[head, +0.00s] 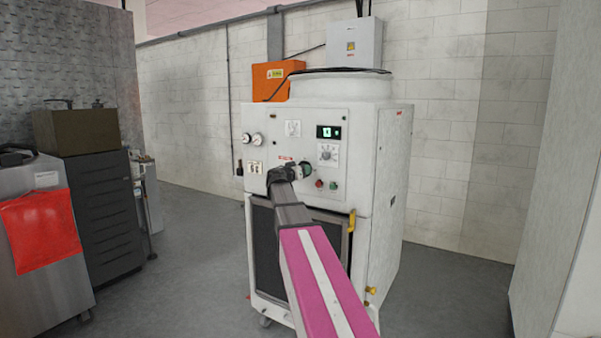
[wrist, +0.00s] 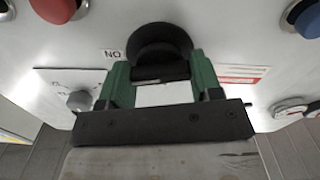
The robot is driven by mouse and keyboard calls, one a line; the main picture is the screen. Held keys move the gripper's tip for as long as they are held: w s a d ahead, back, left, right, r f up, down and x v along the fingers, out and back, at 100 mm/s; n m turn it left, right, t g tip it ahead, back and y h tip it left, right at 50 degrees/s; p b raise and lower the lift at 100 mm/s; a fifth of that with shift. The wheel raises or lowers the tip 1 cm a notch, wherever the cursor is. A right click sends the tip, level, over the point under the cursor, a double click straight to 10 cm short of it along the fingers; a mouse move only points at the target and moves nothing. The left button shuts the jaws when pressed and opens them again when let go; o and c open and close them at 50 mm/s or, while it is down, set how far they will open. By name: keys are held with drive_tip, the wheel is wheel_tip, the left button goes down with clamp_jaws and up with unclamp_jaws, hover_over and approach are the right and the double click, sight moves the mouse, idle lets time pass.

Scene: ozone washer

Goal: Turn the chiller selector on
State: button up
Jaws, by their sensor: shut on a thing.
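The chiller (head: 376,160) is a white cabinet in the middle of the head view, with a control panel on its front. My gripper (head: 303,169) is at the lower middle of this panel. In the wrist view its green fingers (wrist: 162,88) are on either side of the round black chiller selector knob (wrist: 160,45), shut on its grip bar. An upside-down ON label (wrist: 112,54) is just left of the knob. The grip bar is partly hidden between the fingers, so its exact angle is hard to tell. In the head view my gripper hides the knob.
A red button (wrist: 57,8) and a blue button (wrist: 306,17) flank the knob in the wrist view. A small grey dial (wrist: 79,100) and gauges (wrist: 291,113) are also close. Grey drawers (head: 103,215) stand left; the floor right of the chiller is clear.

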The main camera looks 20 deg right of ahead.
drive_tip(key=shift+m, duration=1.2)
drive_tip(key=o, duration=0.9)
drive_tip(key=shift+a, duration=0.1)
drive_tip(key=v, duration=1)
drive_tip(key=shift+s+a, duration=0.25)
drive_tip(key=shift+s, duration=0.05)
